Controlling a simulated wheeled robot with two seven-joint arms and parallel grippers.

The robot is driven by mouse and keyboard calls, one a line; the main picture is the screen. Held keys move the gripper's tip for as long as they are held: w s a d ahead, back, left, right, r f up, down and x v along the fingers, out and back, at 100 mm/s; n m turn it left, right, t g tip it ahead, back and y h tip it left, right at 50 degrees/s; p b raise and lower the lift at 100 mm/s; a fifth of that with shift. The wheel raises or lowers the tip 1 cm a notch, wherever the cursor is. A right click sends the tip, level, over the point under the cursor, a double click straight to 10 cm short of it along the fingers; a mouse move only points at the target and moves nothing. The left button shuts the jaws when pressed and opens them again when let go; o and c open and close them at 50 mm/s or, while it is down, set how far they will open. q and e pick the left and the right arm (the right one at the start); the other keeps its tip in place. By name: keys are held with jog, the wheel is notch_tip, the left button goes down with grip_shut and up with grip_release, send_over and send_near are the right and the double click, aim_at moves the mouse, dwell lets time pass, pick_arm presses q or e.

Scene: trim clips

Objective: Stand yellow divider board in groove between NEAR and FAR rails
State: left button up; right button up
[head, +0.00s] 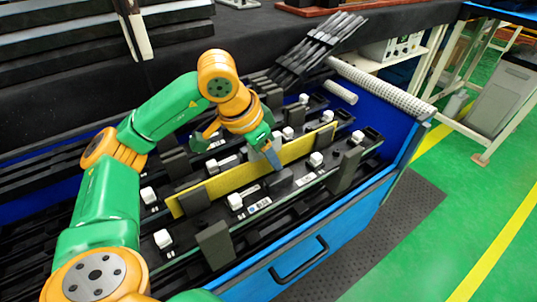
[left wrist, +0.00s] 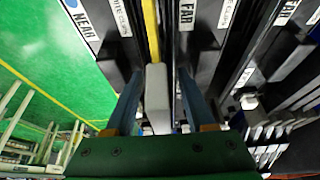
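The long yellow divider board (head: 233,180) stands on edge between two black rails in the head view. Whether its lower edge sits in the groove is hidden. The NEAR rail (left wrist: 92,22) is on its left and the FAR rail (left wrist: 203,40) on its right in the left wrist view. There the board (left wrist: 150,28) shows as a thin yellow strip. My left gripper (head: 268,150) is over the board's middle; one blue finger shows in front of it. In the left wrist view its fingers (left wrist: 157,95) are apart, with a pale grey block between them and gaps on both sides. My right gripper is out of view.
White clips (head: 235,201) and dark upright blocks (head: 215,245) stand along the rails. A blue drawer front (head: 340,222) borders them. A perforated white tube (head: 380,85) and a bundle of black strips (head: 318,45) lie behind at the right.

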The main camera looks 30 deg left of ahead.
pick_arm(q)
jog(key=shift+r, duration=0.1)
jog(key=p+v, duration=0.1)
jog(key=v, duration=0.5)
jog(key=shift+s+r+p, duration=0.1)
jog(key=shift+r+p, duration=0.1)
jog(key=shift+p, duration=0.15)
jog(key=shift+s+a+r, duration=0.1)
jog(key=shift+s+r, duration=0.05)
jog(key=shift+r, duration=0.1)
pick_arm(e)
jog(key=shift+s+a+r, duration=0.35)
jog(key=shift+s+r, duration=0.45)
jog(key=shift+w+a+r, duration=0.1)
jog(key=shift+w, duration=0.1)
